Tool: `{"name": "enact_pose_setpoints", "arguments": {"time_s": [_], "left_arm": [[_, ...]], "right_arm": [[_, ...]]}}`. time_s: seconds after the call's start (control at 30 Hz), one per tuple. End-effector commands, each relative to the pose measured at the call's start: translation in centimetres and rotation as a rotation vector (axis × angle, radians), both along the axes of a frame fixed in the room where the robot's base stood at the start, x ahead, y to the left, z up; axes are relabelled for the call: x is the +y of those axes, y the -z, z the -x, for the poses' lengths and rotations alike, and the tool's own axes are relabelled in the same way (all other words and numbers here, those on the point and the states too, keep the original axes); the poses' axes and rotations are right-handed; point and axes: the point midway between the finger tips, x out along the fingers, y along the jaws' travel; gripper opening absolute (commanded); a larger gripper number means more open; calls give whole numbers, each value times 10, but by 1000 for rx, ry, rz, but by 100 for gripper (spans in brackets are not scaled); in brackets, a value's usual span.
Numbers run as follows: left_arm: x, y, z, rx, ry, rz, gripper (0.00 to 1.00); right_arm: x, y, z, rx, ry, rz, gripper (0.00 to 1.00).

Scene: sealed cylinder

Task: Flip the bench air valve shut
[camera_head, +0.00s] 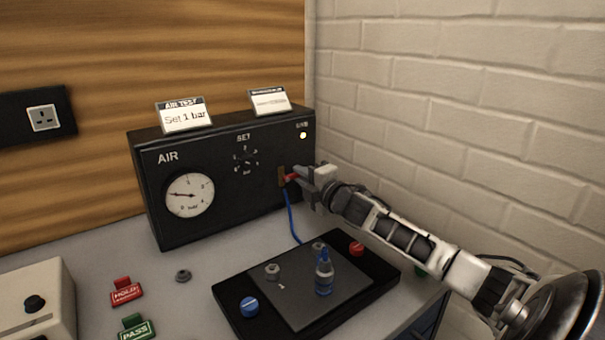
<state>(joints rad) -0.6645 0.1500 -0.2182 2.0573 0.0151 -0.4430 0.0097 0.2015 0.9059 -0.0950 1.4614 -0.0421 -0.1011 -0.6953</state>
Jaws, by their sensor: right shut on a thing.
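The bench air valve (291,177) shows as a red lever on a brass-coloured body, low on the right of the front face of the black AIR box (225,215). My right gripper (303,177) is at the lever, with its jaws shut on it. The jaws hide part of the lever, so its exact angle is hard to tell. A blue hose (292,218) runs down from the valve. The gauge (190,195) and the SET dial (245,162) are on the same face. My left gripper is not in view.
A black test plate (232,298) with a blue bottle-like part (324,274), a blue knob (249,306) and a red knob (356,248) lies in front. Red HOLD (126,292) and green PASS (137,328) markers stand left of it. A brick wall (450,100) bounds the right.

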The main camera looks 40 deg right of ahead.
Motion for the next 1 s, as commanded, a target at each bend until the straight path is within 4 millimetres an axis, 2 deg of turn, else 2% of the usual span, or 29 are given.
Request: {"name": "enact_pose_setpoints", "arguments": {"time_s": [0.1,0.33,0.37,0.43,0.77,1.0], "left_arm": [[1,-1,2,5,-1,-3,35],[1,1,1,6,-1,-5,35],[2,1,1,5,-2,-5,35],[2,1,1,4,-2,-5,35],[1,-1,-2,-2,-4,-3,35],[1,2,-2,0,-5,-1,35]], "right_arm": [[0,2,0,-8,1,-83,0],[0,3,0,-9,1,-91,0],[0,3,0,-9,1,-90,16],[0,3,0,-9,1,-90,35],[0,4,2,-9,1,-88,35],[3,6,27,-5,-1,-87,35]]}}
